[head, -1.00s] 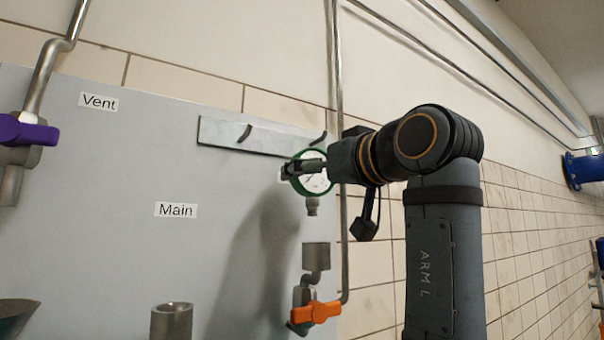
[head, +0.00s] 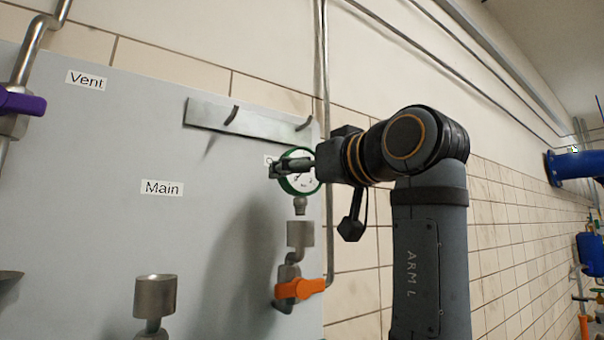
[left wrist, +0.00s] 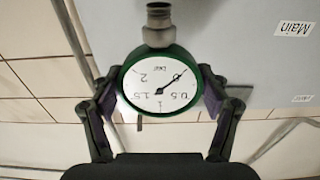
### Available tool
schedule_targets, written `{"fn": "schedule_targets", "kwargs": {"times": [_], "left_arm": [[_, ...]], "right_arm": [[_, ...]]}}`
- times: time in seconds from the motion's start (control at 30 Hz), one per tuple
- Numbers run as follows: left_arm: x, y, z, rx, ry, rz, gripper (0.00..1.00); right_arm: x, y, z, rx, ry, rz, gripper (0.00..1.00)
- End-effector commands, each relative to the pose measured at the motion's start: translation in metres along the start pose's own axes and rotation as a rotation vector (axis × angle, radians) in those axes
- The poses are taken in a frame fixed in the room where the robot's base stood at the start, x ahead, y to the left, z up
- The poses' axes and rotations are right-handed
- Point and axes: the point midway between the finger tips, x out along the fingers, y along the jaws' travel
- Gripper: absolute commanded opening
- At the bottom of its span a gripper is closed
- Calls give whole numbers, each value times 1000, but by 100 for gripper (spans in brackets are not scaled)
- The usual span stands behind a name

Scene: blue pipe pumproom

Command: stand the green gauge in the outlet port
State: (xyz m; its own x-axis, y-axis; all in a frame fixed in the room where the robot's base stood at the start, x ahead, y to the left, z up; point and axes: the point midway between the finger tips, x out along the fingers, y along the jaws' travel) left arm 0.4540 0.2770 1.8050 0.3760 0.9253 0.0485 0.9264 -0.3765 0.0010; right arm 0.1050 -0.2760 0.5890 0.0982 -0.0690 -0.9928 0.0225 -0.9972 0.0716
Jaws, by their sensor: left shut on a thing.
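The green gauge (head: 299,183) has a green rim, a white dial and a metal stem pointing down. My left gripper (head: 290,168) is shut on its sides and holds it upright in front of the grey panel. In the left wrist view the gauge (left wrist: 160,85) appears upside down between the two fingers. The port below it (head: 300,234) is a grey metal cup above an orange-handled valve. The stem tip is just above this cup, with a small gap between them. The label behind the gauge is mostly hidden. My right gripper is not in view.
A rail with hooks (head: 245,118) is on the panel above the gauge. Another metal cup (head: 155,294) stands lower left, under the Main label (head: 162,188). The orange handle (head: 300,289) sticks out below the port. A vertical pipe (head: 326,240) runs just right of it.

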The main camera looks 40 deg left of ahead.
Motion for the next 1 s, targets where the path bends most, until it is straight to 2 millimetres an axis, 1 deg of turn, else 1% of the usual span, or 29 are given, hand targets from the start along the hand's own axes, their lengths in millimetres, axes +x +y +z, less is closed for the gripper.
{"fn": "schedule_targets", "kwargs": {"times": [0.03, 0.5, 0.67, 0.93, 0.97, 1.0], "left_arm": [[0, 0, 6, 0, 1, 0, 31], [-2, 0, 32, -1, 1, 0, 31], [-2, 0, 37, -1, 1, 0, 31], [-2, 0, 37, 0, -1, 0, 31], [-2, 0, 37, 0, -1, 0, 77], [-2, 0, 38, 0, -2, 0, 82]], "right_arm": [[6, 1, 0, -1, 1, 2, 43], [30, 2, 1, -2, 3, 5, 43], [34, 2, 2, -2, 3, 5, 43], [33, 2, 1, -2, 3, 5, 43], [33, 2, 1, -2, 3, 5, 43], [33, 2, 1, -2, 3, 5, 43]]}}
